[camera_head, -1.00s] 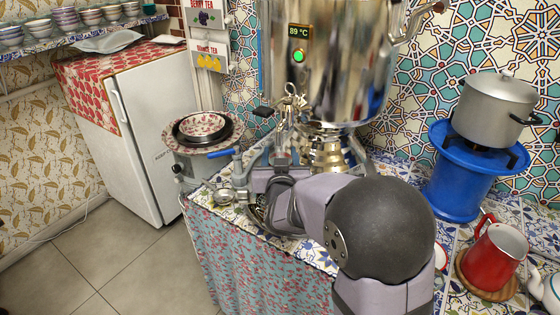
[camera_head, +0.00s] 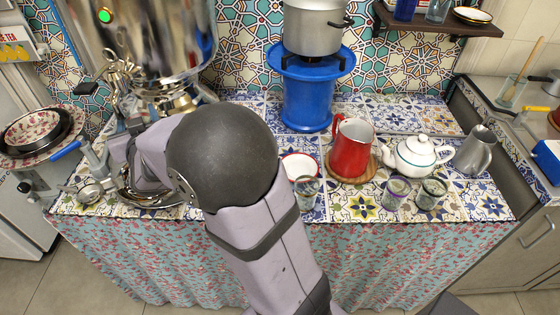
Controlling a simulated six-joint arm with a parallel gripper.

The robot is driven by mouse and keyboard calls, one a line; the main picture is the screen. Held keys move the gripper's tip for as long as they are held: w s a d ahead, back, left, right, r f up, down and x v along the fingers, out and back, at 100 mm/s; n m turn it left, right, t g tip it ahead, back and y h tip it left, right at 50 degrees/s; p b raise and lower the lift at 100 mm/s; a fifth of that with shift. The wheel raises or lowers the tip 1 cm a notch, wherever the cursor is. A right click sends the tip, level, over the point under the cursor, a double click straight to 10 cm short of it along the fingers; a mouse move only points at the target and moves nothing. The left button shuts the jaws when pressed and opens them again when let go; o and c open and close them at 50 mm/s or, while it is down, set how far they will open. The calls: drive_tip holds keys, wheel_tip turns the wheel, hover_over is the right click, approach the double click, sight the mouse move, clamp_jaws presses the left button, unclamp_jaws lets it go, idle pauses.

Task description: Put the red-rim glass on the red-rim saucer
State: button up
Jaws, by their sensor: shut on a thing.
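The red-rim saucer (camera_head: 297,164), white with a red edge, lies on the tiled counter right of my arm. A clear glass (camera_head: 306,191) stands at its front side; its rim colour is too small to tell, and I cannot tell whether it touches the saucer. Two more glasses (camera_head: 397,191) (camera_head: 432,192) stand further right, rim colours unclear. My gripper (camera_head: 121,150) is at the left, beside the samovar's (camera_head: 150,40) lower front. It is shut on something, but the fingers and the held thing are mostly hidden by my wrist.
A blue-handled tap (camera_head: 66,150) and a metal strainer-like piece (camera_head: 90,191) are near my gripper. A red pitcher (camera_head: 351,150), white teapot (camera_head: 416,155) and grey metal jug (camera_head: 475,150) stand right. A blue stand (camera_head: 306,100) bears a pot (camera_head: 314,28) behind.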

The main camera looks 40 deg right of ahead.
drive_tip(key=s+d+m+g+h, duration=0.2)
drive_tip(key=d+m+h, duration=0.25)
drive_tip(key=d, duration=0.65)
drive_tip(key=m+g+h, duration=0.7)
drive_tip(key=m+g, duration=0.7)
drive_tip(key=g, duration=0.4)
hover_over(310, 165)
wheel_tip(310, 165, down, 5)
drive_tip(key=shift+n, duration=0.25)
drive_tip(key=shift+w+d+f, duration=0.1)
drive_tip(key=shift+f, duration=4.75)
drive_tip(key=shift+f, duration=0.35)
